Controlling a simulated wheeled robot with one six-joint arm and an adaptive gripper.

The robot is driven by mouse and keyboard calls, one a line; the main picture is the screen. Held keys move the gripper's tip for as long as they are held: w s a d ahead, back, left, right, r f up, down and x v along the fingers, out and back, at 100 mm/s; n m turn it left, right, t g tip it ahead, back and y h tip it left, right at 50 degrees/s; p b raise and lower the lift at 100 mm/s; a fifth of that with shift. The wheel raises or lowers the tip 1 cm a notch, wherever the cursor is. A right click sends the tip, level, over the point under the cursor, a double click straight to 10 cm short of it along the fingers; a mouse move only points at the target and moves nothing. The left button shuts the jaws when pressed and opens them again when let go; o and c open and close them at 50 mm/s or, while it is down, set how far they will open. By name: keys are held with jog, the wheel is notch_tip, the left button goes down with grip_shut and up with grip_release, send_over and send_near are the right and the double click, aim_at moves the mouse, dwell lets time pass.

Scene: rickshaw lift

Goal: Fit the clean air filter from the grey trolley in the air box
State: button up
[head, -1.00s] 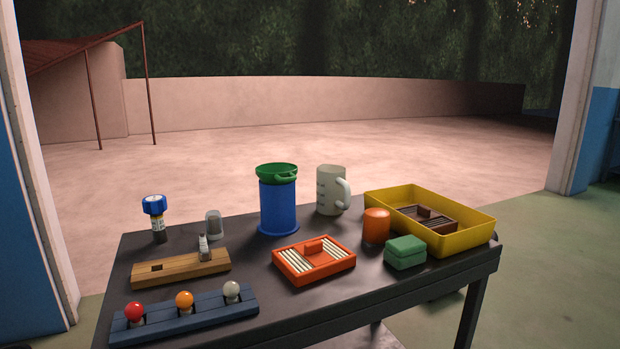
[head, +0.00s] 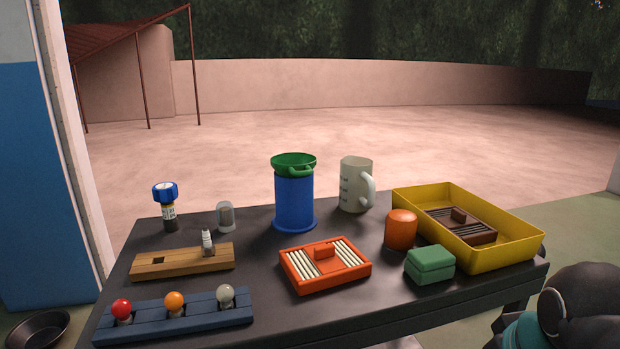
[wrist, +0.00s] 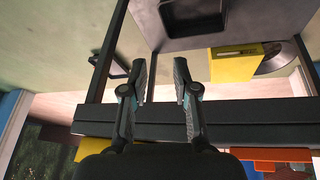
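A clean air filter (head: 325,264) with an orange frame, pale pleats and a raised orange grip lies flat on the dark-topped trolley (head: 225,291), near its middle, in the head view. A second filter (head: 461,225), brown with dark pleats, lies in the yellow tray at the right. My gripper (wrist: 161,78) shows in the wrist view with its two fingers apart and nothing between them. It is away from the orange filter, beside a dark horizontal bar. I cannot make out the air box in these views.
The yellow tray (head: 516,257), green box (head: 430,265) and orange cylinder (head: 401,230) stand right of the filter. A blue canister (head: 294,200) and a jug (head: 353,186) stand behind it. A wooden block (head: 183,262) and a bulb rack (head: 190,318) are left. A dark bowl (head: 38,328) is lower left.

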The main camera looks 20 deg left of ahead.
jog(key=w+a+r+n+g, duration=0.1)
jog(key=w+a+r+n, duration=0.2)
jog(key=r, duration=0.1)
jog(key=w+a+r+n, duration=0.3)
jog(key=a+r+n, duration=0.1)
jog(key=r, duration=0.1)
jog(key=w+a+r+n+g+p, duration=0.1)
jog(key=w+a+r+n, duration=0.2)
jog(key=a+r+n, duration=0.1)
jog(key=shift+a+r+g, duration=0.1)
jog(key=shift+r+g, duration=0.15)
jog(key=shift+g, duration=0.05)
jog(key=w+a+r+n+g, duration=0.1)
jog(key=w+a+r+n, duration=0.1)
jog(key=a+r+n, duration=0.3)
jog(key=r+n+g, duration=0.1)
jog(key=n, duration=0.5)
send_over(325, 246)
jog(key=shift+f+b, duration=1.7)
jog(key=shift+f, duration=2.85)
grip_shut()
jog(key=shift+r, duration=0.1)
